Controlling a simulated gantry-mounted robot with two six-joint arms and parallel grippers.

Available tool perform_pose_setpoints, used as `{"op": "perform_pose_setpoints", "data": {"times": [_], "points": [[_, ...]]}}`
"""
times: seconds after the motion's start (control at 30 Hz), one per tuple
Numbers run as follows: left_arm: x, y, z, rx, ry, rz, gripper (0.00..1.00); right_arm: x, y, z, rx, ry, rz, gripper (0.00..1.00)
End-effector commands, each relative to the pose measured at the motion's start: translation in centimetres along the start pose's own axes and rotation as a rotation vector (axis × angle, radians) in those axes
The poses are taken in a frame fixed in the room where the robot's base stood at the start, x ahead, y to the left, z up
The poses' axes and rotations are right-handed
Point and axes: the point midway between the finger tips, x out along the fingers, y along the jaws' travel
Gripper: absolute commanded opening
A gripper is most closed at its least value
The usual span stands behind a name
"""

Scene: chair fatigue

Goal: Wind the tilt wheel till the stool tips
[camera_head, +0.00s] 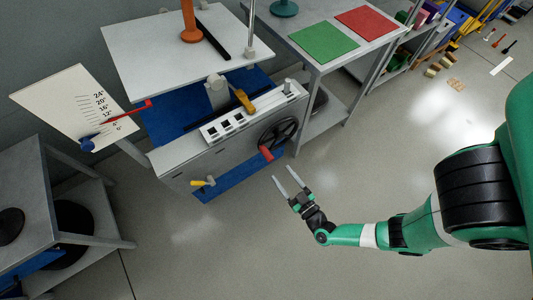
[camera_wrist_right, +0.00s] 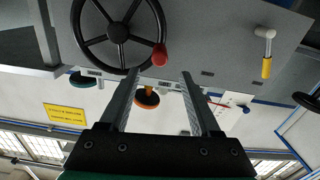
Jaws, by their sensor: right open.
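The tilt wheel (camera_head: 279,133) is a dark spoked handwheel on the front of the grey machine, with a red knob (camera_head: 266,153) at its lower left rim. In the right wrist view the wheel (camera_wrist_right: 118,32) is at the top, and its knob (camera_wrist_right: 159,55) lies just beyond and between my fingertips. My right gripper (camera_head: 281,173) is open and empty, in front of and below the knob, apart from it. The orange stool (camera_head: 190,33) stands on the pale platform (camera_head: 150,50); its top is cut off. My left gripper is out of view.
A dial board (camera_head: 65,95) with a red pointer (camera_head: 128,112) stands left of the machine. A yellow-handled crank (camera_head: 203,182) sticks out lower on the front. A table with green (camera_head: 323,42) and red mats is to the right. The floor in front is clear.

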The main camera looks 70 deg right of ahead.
Motion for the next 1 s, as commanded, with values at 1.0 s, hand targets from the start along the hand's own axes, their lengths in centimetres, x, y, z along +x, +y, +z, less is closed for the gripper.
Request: {"op": "perform_pose_setpoints", "data": {"times": [1.0], "points": [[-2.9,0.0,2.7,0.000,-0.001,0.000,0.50,10.9,0.2,0.1,-0.003,-0.001,0.002,0.60]]}}
